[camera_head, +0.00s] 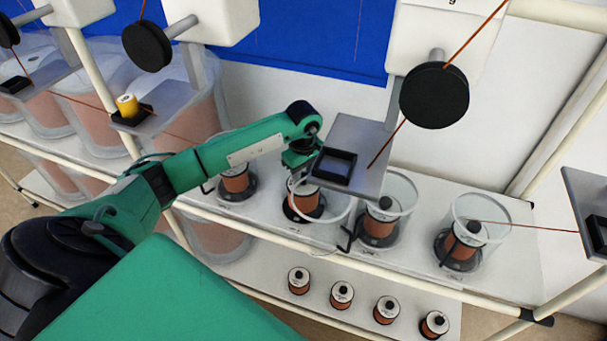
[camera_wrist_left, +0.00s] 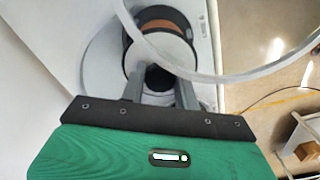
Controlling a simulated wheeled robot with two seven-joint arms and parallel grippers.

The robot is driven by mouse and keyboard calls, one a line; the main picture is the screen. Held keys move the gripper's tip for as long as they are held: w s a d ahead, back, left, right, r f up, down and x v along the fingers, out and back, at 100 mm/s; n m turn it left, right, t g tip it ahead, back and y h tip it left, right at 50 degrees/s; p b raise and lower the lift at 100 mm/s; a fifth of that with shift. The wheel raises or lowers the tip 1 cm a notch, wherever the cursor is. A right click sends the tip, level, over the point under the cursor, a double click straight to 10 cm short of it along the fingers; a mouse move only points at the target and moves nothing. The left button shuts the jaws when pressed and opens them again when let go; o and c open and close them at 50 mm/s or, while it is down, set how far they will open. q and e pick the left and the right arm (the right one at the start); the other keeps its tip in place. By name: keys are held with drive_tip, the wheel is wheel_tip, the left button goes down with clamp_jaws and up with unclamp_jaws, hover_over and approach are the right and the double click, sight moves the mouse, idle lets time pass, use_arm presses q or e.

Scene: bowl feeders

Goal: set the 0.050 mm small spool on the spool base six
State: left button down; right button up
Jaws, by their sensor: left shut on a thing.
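My left gripper (camera_head: 301,170) is above one of the clear cups on the upper shelf, beside the grey bracket plate. In the left wrist view the gripper (camera_wrist_left: 160,92) is shut on the black knob of a small copper spool (camera_wrist_left: 160,50) with a white flange. In the head view this spool (camera_head: 304,201) shows below the gripper, inside the cup, over a black spool base (camera_head: 303,217). I cannot tell whether it touches the base. No thickness label or base number is readable. My right gripper is not in view.
Other copper spools (camera_head: 235,180), (camera_head: 378,222), (camera_head: 462,250) stand in cups along the shelf. Several small spools (camera_head: 342,295) stand on the lower shelf. A grey bracket plate (camera_head: 367,150) with a black square holder (camera_head: 335,167) hangs close to my gripper. White shelf bars (camera_head: 330,255) run in front.

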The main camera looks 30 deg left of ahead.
use_arm(q)
drive_tip(key=shift+f+b, duration=0.35)
drive_tip(key=c, duration=1.3)
unclamp_jaws()
drive_tip(key=shift+s+f, duration=0.1)
drive_tip(key=shift+r+p, duration=0.4)
drive_tip(key=shift+r, duration=0.45)
drive_tip(key=shift+r+p, duration=1.9)
drive_tip(key=shift+r, duration=2.85)
